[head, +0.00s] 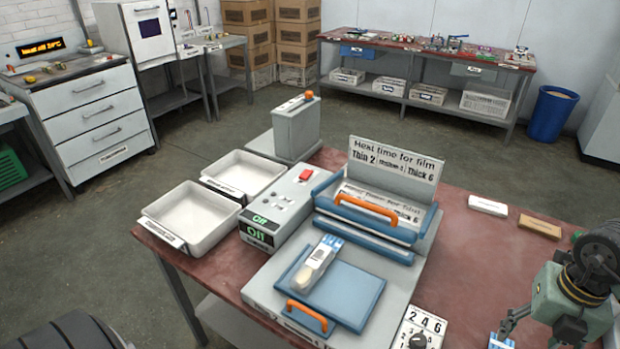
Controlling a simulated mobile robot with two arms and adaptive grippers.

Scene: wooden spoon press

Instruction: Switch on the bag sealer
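The bag sealer (262,285) stands on the red-topped table. It has blue jaws, an upper orange handle (367,205) and a lower orange handle (306,313). Its grey control box (283,205) carries a red switch (305,174) on top and a green display (257,236) reading "Off". A bag with a pale bottom and a blue-and-white top (318,262) lies on the blue plate. My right gripper (533,335) is at the lower right, apart from the sealer, with its fingers spread and nothing seen between them. My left gripper is not in view.
Two white trays (222,247) (279,168) stand left of the control box. A heat-time sign (393,165) rises behind the jaws. A numbered dial (420,326) and a blue-and-white packet (500,341) lie near the front.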

